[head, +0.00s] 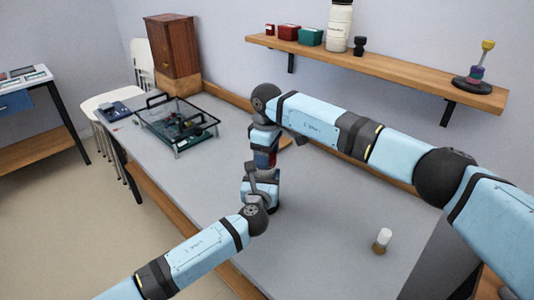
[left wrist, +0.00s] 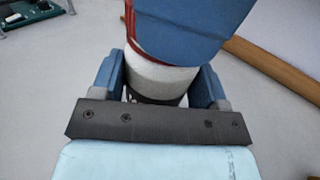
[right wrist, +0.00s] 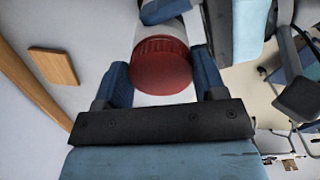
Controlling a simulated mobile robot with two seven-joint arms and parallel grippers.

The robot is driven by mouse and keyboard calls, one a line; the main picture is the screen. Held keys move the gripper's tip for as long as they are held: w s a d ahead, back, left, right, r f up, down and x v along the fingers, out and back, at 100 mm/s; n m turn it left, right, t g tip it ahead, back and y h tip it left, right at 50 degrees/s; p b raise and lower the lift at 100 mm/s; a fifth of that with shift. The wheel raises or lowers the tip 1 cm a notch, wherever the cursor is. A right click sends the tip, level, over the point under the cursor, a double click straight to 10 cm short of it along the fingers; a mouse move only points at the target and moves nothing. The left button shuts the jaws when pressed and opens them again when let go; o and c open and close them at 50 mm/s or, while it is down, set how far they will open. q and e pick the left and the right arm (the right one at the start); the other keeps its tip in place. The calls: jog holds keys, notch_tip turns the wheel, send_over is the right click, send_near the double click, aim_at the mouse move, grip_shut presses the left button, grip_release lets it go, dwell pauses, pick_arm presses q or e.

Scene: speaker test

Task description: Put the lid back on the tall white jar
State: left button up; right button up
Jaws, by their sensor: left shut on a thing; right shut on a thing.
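My left gripper (head: 265,173) is shut on a white jar (left wrist: 160,78), whose pale side shows between its fingers in the left wrist view. My right gripper (head: 264,153) is shut on a red ribbed lid (right wrist: 161,66). Both hands meet above the middle of the table, one above the other. In the left wrist view the lid's red edge lies at the jar's end, touching or very close; I cannot tell if it is seated. A blue finger of my right gripper covers most of the lid there. In the head view the hands hide most of the jar.
The grey table (head: 325,220) is mostly clear. A small white-topped jar (head: 382,240) stands at right. A clear-sided case (head: 178,125) and a wooden cabinet (head: 173,47) stand at back left. The wall shelf (head: 400,72) carries a large white jar (head: 339,27) and boxes.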

jog(key=shift+r, duration=0.1)
jog(key=o, duration=0.9)
jog(key=shift+r, duration=2.2)
jog(key=shift+c, duration=0.3)
